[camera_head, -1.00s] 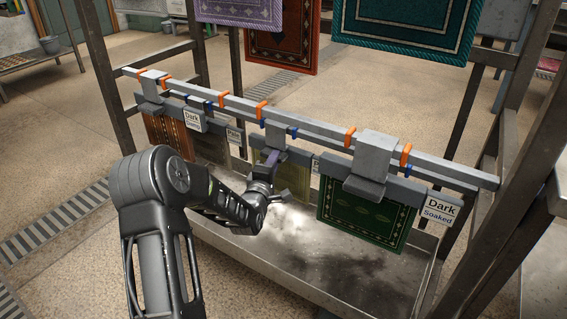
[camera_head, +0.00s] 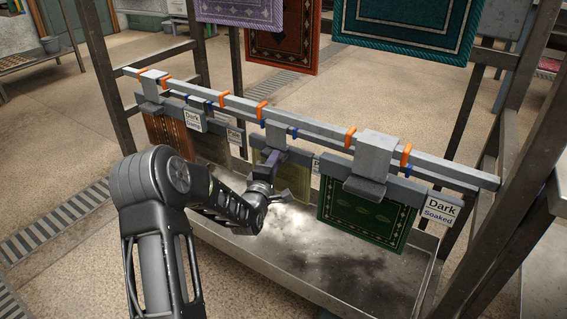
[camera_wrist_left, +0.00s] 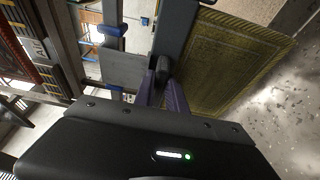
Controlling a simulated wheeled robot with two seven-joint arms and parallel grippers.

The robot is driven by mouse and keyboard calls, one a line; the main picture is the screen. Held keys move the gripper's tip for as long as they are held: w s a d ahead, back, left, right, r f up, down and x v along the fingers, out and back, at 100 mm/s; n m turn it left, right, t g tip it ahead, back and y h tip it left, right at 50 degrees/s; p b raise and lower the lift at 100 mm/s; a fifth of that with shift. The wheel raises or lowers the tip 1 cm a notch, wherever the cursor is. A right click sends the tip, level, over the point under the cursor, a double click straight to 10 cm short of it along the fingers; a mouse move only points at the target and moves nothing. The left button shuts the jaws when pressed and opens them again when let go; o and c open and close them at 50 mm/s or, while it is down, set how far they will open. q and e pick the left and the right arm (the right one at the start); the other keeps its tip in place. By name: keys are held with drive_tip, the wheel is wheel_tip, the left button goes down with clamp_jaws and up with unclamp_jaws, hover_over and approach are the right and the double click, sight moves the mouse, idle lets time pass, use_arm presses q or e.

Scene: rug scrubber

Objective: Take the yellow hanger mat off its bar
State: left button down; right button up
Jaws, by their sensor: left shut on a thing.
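The yellow mat (camera_head: 298,178) hangs from a grey hanger (camera_head: 275,137) on the long grey bar (camera_head: 316,124), between a brown mat and a green mat. My left gripper (camera_head: 271,158) is in front of the hanger's middle and hides part of the mat. In the left wrist view the gripper's purple fingers (camera_wrist_left: 163,84) are shut on the hanger's grey middle part, with the yellow mat (camera_wrist_left: 225,62) to the right. The hanger's hook still appears to be over the bar. The exact contact is partly hidden. My right gripper is out of view.
The green mat (camera_head: 362,212) hangs close on the right, labelled Dark Soaked. Brown mats (camera_head: 168,134) hang on the left. Orange clips mark the bar. A metal tray (camera_head: 300,277) lies below, and rack posts (camera_head: 110,85) stand at both ends.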

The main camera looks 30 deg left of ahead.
sight(277, 142)
use_arm(q)
drive_tip(key=shift+r, duration=0.15)
wheel_tip(277, 142, up, 4)
drive_tip(key=p, duration=0.2)
drive_tip(key=shift+p, duration=0.4)
drive_tip(key=s+p, duration=0.3)
drive_tip(key=s, duration=1.5)
drive_tip(key=shift+d+f, duration=0.2)
drive_tip(key=shift+f, duration=0.15)
drive_tip(key=shift+s, duration=0.1)
